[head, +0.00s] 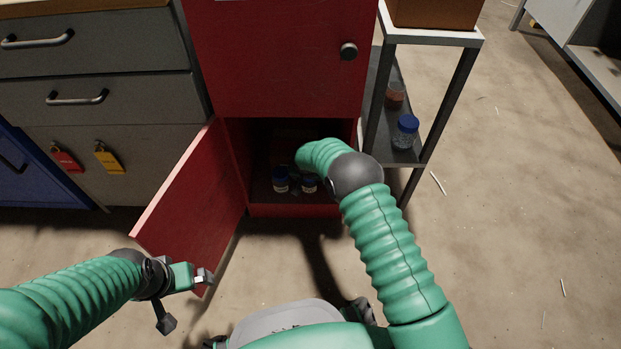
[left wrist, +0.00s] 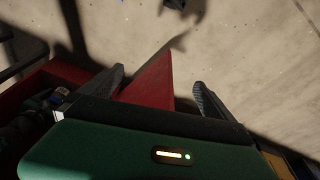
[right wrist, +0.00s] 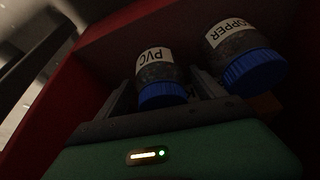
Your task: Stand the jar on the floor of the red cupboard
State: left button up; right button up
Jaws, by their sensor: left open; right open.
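The red cupboard (head: 295,211) has its lower compartment open, its red door (head: 195,205) swung out to the left. Two blue-lidded jars stand inside on its floor: the copper jar (head: 280,180) and, right of it, the PVC jar (head: 309,187). In the right wrist view, my open right gripper (right wrist: 163,90) has the PVC jar (right wrist: 158,70) between its fingers; contact cannot be told. The copper jar (right wrist: 240,55) is just beside it. My left gripper (head: 205,277) is open near the door's lower edge. The door (left wrist: 150,80) shows between its fingers in the left wrist view.
A grey shelf rack (head: 435,40) stands right of the cupboard, holding a blue-lidded jar (head: 406,132) and a reddish jar (head: 395,96). Grey drawers (head: 100,70) with red and yellow tags stand at left. The floor at right is mostly clear.

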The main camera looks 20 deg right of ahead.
jog(key=p+v, duration=0.6)
jog(key=v, duration=0.5)
jog(key=shift+w, duration=0.15)
jog(key=s+d+r+n+y, duration=0.1)
jog(key=s+d+r+n, duration=0.15)
jog(key=s+r, duration=1)
jog(key=s+r+n+g, duration=0.1)
jog(key=s+r, duration=0.3)
jog(key=s, duration=1.3)
jog(key=shift+s+d+n+y+p, duration=0.25)
jog(key=shift+d+n+y, duration=0.2)
jog(key=shift+n, duration=0.3)
